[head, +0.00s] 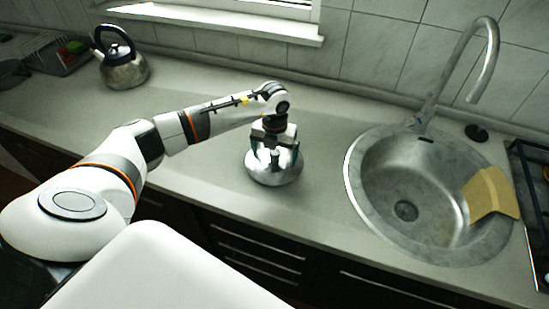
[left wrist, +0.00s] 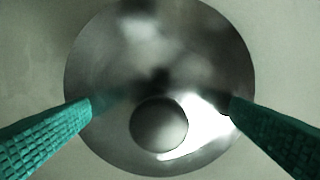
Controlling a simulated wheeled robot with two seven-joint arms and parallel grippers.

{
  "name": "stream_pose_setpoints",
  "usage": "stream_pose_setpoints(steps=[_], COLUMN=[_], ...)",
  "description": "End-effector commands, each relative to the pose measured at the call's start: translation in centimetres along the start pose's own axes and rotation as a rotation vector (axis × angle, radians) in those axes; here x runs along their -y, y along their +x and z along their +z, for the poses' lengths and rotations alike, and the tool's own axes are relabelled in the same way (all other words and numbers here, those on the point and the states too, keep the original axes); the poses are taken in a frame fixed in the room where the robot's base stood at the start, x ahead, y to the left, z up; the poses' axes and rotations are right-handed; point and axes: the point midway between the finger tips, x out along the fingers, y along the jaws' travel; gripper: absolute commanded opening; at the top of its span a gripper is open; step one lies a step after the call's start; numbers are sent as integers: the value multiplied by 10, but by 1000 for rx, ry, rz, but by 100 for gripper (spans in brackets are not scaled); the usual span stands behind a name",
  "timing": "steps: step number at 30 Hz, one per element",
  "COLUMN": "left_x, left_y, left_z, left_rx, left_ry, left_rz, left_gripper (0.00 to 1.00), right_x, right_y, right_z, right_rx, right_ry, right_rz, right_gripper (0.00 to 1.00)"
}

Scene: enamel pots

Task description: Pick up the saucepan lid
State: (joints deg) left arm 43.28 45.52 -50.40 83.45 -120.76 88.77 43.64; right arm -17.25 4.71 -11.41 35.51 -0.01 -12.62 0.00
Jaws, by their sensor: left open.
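The saucepan lid (head: 272,174) is a round, shiny metal disc on the grey counter, left of the sink. It also fills the middle of the left wrist view (left wrist: 110,60), where its round knob (left wrist: 158,125) shows near the bottom centre. My left gripper (head: 274,150) is right above the lid and points down. Its two green fingers are spread apart on either side of the knob in the left wrist view (left wrist: 160,106), with nothing between them gripped. Whether the fingertips touch the lid I cannot tell. My right gripper is not in view.
A round metal sink (head: 362,200) with a tall faucet (head: 487,65) lies to the right, with a tan piece (head: 490,194) at its right side. A kettle (head: 122,70) and a dish rack (head: 58,52) stand at the back left. The counter around the lid is clear.

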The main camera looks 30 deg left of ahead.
Motion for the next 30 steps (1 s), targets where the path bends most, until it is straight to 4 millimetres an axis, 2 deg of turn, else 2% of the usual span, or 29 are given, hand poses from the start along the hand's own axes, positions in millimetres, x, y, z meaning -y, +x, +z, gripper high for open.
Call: stream_pose_setpoints(steps=[5, 21, 24, 30], left_x=[0, 0, 0, 0], left_y=[1, 3, 4, 5], left_z=[0, 2, 2, 3], left_rx=[0, 5, 7, 9], left_ry=[1, 2, 2, 2], left_rz=[0, -1, -2, -3], left_gripper=[100, 13, 0, 0], right_x=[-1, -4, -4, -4], right_y=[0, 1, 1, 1], right_z=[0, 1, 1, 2], right_rx=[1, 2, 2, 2], right_ry=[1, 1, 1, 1], right_rz=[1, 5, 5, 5], right_gripper=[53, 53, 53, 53])
